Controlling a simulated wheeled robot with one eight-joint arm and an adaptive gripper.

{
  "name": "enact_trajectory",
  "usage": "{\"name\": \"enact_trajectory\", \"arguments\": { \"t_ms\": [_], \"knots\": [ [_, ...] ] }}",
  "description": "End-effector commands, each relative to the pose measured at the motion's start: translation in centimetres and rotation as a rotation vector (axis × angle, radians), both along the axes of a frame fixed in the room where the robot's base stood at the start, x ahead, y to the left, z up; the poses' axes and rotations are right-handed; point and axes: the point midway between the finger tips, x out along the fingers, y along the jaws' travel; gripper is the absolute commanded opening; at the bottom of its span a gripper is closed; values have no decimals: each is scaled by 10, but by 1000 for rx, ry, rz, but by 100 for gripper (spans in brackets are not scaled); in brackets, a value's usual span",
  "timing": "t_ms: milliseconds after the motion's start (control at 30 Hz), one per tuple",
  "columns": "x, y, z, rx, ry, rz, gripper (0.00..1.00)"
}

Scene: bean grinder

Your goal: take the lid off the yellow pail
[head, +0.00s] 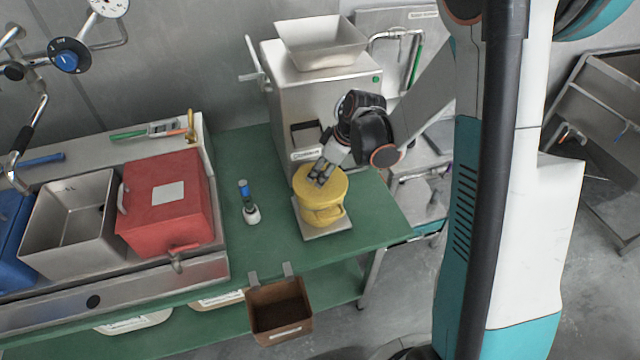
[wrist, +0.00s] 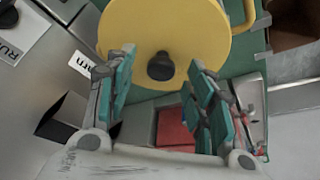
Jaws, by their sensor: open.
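The yellow pail (head: 324,212) stands on a light square plate (head: 328,228) on the green table, in front of the grinder. Its round yellow lid (head: 341,183) is on top of it. My gripper (head: 318,180) is over the lid in the head view. In the wrist view my gripper (wrist: 160,68) is open, with one finger on each side of the knob. I cannot tell whether the fingers touch it.
The grey grinder (head: 330,95) with a hopper stands behind the pail. A red box (head: 165,205) and a metal bin (head: 70,222) are farther left. A brown bin (head: 280,310) hangs at the table's front edge.

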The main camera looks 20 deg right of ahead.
Motion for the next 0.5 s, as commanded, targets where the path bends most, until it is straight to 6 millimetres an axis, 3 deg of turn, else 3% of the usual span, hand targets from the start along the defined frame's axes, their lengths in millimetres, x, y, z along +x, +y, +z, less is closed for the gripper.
{"name": "enact_trajectory", "arguments": {
  "t_ms": [333, 500],
  "knots": [
    [2, 2, -7, 0, 0, 0, 49],
    [2, 2, -7, 0, 0, 0, 11]
  ]
}}
